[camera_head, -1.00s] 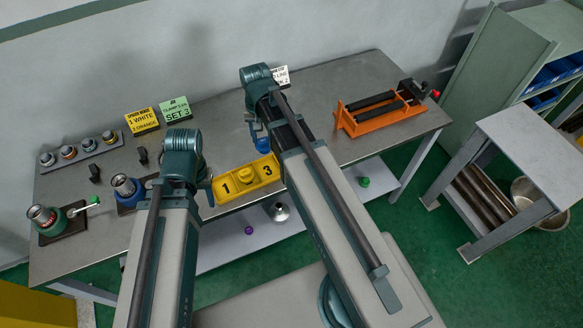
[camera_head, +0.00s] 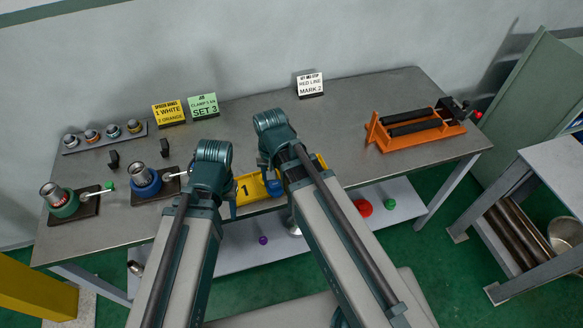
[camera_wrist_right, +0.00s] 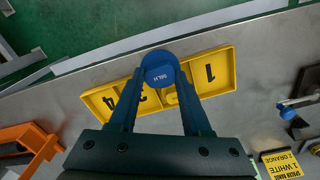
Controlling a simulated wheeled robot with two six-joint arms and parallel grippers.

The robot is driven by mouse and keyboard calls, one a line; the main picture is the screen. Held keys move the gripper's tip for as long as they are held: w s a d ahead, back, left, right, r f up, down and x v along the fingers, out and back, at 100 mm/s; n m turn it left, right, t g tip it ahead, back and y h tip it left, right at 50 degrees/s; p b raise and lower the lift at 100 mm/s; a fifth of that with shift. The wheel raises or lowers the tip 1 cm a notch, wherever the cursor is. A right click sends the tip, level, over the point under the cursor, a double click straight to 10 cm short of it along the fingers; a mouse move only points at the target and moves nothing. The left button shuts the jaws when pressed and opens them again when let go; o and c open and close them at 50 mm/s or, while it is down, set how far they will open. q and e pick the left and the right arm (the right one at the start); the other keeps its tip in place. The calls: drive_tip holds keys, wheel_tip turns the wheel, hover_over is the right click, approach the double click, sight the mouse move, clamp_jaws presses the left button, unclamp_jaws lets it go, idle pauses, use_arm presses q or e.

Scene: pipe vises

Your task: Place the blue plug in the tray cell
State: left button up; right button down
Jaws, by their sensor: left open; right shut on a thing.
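The blue plug (camera_wrist_right: 160,68) is between the fingertips of my right gripper (camera_wrist_right: 160,76), which is shut on it. In the head view, the plug (camera_head: 275,187) appears over the yellow tray (camera_head: 246,191); I cannot tell whether it touches. The wrist view shows the tray (camera_wrist_right: 229,70) behind the plug, with cells marked 1, 3 and 4 visible. The plug and fingers hide part of its middle, where a yellow piece partly shows. My left gripper (camera_head: 231,205) is open, left of the tray, its fingers partly hidden by its arm.
Two vises, green (camera_head: 66,204) and blue (camera_head: 146,184), stand at left. A rack of fittings (camera_head: 104,136) and sign cards (camera_head: 203,106) are behind. An orange pipe vise (camera_head: 417,128) is at right. The tabletop between cards and orange vise is clear.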

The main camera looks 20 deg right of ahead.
drive_tip(key=w+d+f+b, duration=0.1)
drive_tip(key=w+d, duration=0.1)
drive_tip(key=w+d+f+b, duration=0.2)
drive_tip(key=w, duration=0.1)
drive_tip(key=w+d+f+b, duration=0.1)
drive_tip(key=w+d, duration=0.2)
drive_tip(key=shift+f+b, duration=0.3)
drive_tip(key=shift+f, duration=0.1)
drive_tip(key=shift+r, duration=0.15)
drive_tip(key=shift+c, duration=1.8)
unclamp_jaws()
wheel_tip(320, 180, up, 12)
drive_tip(key=p, duration=1.2)
drive_tip(key=s+a+n+h, duration=0.1)
drive_tip(key=s+a+n, duration=0.6)
drive_tip(key=s+a, duration=0.3)
drive_tip(key=s, duration=0.4)
drive_tip(key=shift+s+a+n, duration=0.2)
drive_tip(key=shift+a+n, duration=0.05)
drive_tip(key=shift+n, duration=0.15)
